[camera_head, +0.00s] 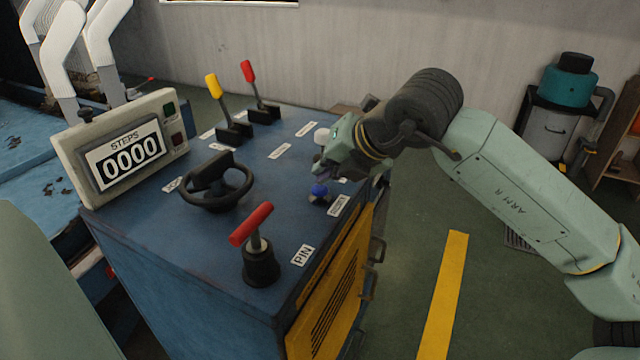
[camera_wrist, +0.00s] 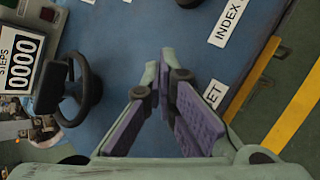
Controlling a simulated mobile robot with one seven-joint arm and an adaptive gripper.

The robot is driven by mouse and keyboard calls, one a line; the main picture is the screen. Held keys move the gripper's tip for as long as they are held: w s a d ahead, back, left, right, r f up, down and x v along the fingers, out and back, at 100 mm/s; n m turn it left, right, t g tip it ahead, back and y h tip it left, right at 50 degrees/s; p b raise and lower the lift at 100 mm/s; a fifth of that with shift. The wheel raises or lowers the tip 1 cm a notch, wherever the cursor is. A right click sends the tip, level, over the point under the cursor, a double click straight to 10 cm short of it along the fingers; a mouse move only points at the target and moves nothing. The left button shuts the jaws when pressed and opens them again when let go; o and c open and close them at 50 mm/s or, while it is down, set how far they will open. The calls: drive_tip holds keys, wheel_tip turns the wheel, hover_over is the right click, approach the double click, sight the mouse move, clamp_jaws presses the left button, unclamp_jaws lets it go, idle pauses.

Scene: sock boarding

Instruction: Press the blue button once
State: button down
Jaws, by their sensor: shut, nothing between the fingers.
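The blue button (camera_head: 319,191) sits on the right part of the blue console top (camera_head: 215,245) in the head view, beside a small white label. My gripper (camera_head: 320,172) is shut and empty, with its fingertips just above the button. I cannot tell for certain whether they touch it. In the wrist view my gripper (camera_wrist: 166,62) shows its purple-padded fingers converging at the tips over the console. The blue button does not show there; the fingers probably cover it.
Near the button stand a white knob (camera_head: 322,135), a black handwheel (camera_head: 216,184), a red T-handle (camera_head: 251,225) and levers with yellow (camera_head: 214,86) and red (camera_head: 247,71) grips. A STEPS display (camera_head: 130,157) reads 0000. Open floor lies right of the console.

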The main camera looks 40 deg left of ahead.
sight(325, 186)
drive_tip(key=shift+r, duration=0.35)
drive_tip(key=shift+r+p, duration=1.35)
drive_tip(key=shift+r, duration=1.2)
drive_tip(key=shift+f, duration=0.1)
